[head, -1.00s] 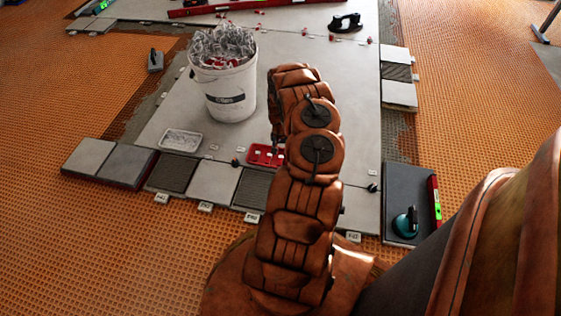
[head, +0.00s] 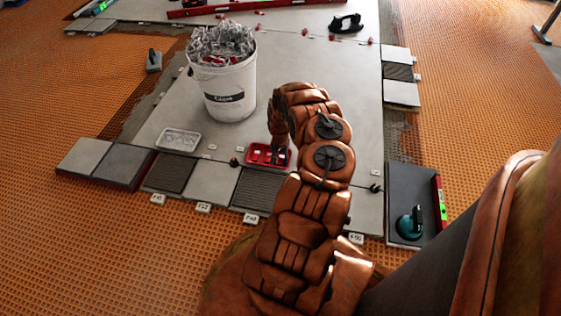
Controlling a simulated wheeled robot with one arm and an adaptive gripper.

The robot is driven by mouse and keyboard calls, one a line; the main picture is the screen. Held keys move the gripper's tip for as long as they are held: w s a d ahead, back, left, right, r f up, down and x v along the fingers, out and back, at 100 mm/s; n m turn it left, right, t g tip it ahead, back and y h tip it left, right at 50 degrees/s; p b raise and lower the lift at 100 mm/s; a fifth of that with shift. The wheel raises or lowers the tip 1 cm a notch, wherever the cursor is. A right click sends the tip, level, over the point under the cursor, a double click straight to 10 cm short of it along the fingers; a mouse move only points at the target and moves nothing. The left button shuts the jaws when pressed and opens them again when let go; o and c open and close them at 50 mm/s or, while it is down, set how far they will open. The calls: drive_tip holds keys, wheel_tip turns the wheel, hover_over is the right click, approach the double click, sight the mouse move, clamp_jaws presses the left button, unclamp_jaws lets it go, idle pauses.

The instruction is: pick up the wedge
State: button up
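A small red tray (head: 254,161) lies on the grey tiles in the middle of the head view, with small red pieces in it that look like wedges (head: 256,154). They are too small to tell apart. My gripper (head: 280,146) points down at the tray's right part, at or just above it. Its fingertips are small and dark, and I cannot see whether they are open or touching a wedge. My arm hides the area to the right of the tray.
A white bucket (head: 232,92) full of clear and red pieces stands behind the tray. A white tray (head: 178,139) lies to the left. A dark tile (head: 408,180) with a teal suction cup (head: 409,226) and a level (head: 440,203) is at right. Low clips line the tile edges.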

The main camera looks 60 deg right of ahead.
sight(280, 160)
drive_tip(key=c, duration=0.5)
drive_tip(key=shift+r+p, duration=0.35)
drive_tip(key=shift+r, duration=0.2)
wheel_tip(280, 160, up, 3)
drive_tip(key=shift+f+p, duration=0.1)
drive_tip(key=shift+p, duration=0.85)
drive_tip(key=s+a+p, duration=0.3)
drive_tip(key=a, duration=0.1)
drive_tip(key=s+a+p, duration=0.3)
drive_tip(key=a+p, duration=0.1)
drive_tip(key=s+a+r+p, duration=0.1)
drive_tip(key=s+a+p, duration=0.2)
drive_tip(key=a+p, duration=0.1)
drive_tip(key=shift+s+a+r, duration=0.1)
drive_tip(key=shift+s+a, duration=0.05)
drive_tip(key=shift+a, duration=0.3)
